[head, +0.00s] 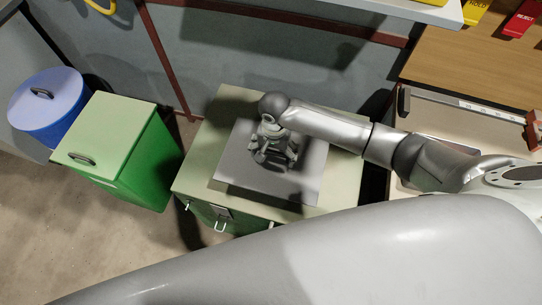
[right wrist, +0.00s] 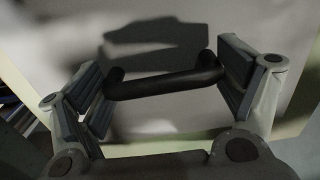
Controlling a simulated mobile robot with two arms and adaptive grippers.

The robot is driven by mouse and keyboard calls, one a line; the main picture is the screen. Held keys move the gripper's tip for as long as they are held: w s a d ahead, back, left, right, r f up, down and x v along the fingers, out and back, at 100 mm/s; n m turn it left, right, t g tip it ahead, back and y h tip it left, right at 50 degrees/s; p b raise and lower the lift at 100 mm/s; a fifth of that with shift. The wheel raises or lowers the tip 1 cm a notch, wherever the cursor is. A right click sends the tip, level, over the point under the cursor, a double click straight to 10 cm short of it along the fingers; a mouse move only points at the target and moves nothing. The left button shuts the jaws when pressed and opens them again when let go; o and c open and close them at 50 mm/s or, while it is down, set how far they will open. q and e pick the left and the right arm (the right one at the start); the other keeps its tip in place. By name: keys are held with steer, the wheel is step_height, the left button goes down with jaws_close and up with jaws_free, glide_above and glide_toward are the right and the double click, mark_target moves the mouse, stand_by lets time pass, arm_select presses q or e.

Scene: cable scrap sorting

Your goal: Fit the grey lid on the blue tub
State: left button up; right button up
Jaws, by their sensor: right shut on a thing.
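A square grey lid (head: 232,178) is over the pale green top of a cabinet in the head view; I cannot tell whether it rests on it or is slightly raised. Its flat grey surface (right wrist: 180,120) and black bar handle (right wrist: 165,82) fill the middle of the right wrist view. My right gripper (head: 273,160) points down at the lid's middle, shut on the handle, with a finger at each end (right wrist: 165,85). A round blue tub (head: 50,131) stands at the far left, with a paler blue cover with a dark handle on top. My left gripper is out of view.
The green cabinet (head: 190,182) has metal latches on its front. A green bin (head: 150,165) with a pale green handled cover stands between it and the blue tub. A wall with red-brown rails is behind. A wooden bench (head: 450,70) is at right.

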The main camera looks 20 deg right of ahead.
mark_target(271, 156)
steer(key=shift+w+a+f, duration=0.1)
steer(key=shift+w+f, duration=0.1)
steer(key=shift+f, duration=0.05)
steer(key=f, duration=0.2)
steer(key=shift+w+a+f+p, duration=0.2)
steer(key=shift+w+f+p, duration=0.1)
steer(key=shift+f, duration=0.45)
steer(key=shift+f, duration=0.2)
steer(key=o, duration=0.9)
steer(key=shift+o, duration=0.2)
